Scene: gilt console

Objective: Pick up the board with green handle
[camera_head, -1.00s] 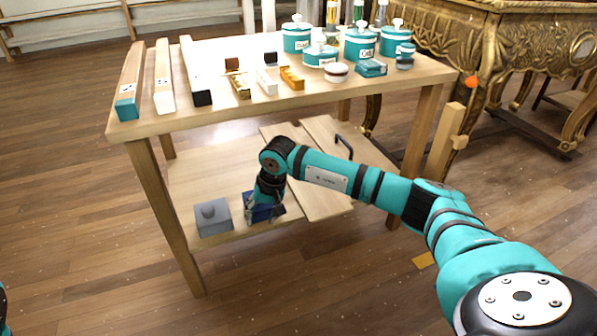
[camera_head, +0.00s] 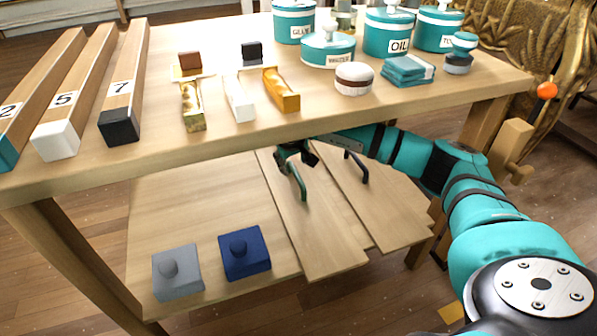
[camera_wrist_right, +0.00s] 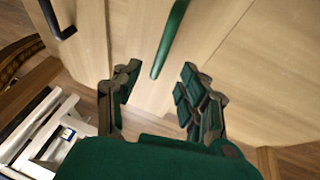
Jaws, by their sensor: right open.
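The board with the green handle (camera_head: 312,222) lies on the lower shelf, its front end reaching past the shelf's front edge. Its green handle (camera_head: 297,182) stands up from the far part of the board. In the right wrist view the green handle (camera_wrist_right: 171,38) lies ahead of the fingers, roughly in line with the gap between them. My right gripper (camera_wrist_right: 157,80) is open and empty above the board, under the table top. In the head view the right gripper (camera_head: 297,152) is partly hidden by the table top and lies close to the handle. My left gripper is not in view.
A second board (camera_head: 372,205) with a black handle (camera_head: 356,166) lies just right. Grey (camera_head: 177,272) and blue (camera_head: 244,254) knobbed blocks sit at the shelf's front left. The table top (camera_head: 330,118) above carries numbered bars, small blocks and teal jars.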

